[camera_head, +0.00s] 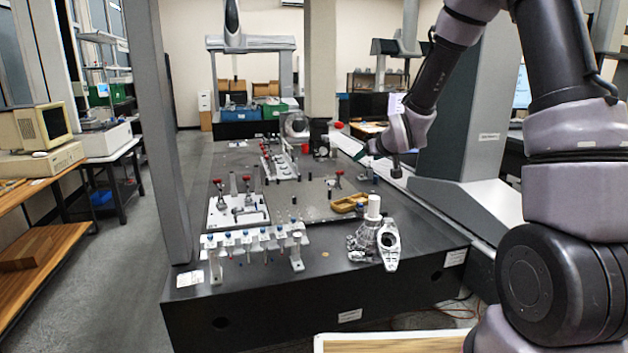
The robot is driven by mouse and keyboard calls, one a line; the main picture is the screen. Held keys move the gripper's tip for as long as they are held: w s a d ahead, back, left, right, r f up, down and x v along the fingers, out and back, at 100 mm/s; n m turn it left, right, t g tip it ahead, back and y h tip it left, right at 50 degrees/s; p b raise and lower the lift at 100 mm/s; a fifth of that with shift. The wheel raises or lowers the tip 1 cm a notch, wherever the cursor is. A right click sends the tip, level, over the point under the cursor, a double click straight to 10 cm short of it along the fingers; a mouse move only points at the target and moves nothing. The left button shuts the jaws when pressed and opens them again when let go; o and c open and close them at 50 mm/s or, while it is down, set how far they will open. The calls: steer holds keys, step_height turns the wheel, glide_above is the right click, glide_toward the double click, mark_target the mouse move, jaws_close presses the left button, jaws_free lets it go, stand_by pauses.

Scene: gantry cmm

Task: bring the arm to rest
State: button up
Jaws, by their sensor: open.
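My arm rises from the lower right, bends above the top edge and comes back down to the wrist (405,130) over the right side of the large dark measuring table (225,295). My gripper (359,152) points left and slightly down from the wrist. It looks small and dark against the table, with its jaws apart. I see nothing held between them. It appears to be in the air above the table's far right part, but its height is hard to tell.
On the table are a rack of probes (255,240), a fixture plate with red-tipped clamps (237,211), a metal casting (388,243), a white cylinder (374,206) and a wooden tray (347,203). A grey gantry column (465,110) stands close behind the forearm. The left aisle floor (115,265) is clear.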

steer(key=s+d+r+m+g+h, duration=0.2)
steer(key=s+d+r+m, duration=0.35)
steer(key=s+r, duration=0.8)
steer(key=s+d+r+g, duration=0.1)
steer(key=s+r, duration=0.1)
steer(key=s, duration=0.9)
steer(key=s+d+r+m+g+y, duration=0.1)
steer(key=s+d+r, duration=0.1)
steer(key=s, duration=0.8)
steer(key=shift+s, duration=0.35)
steer(key=shift+m, duration=0.25)
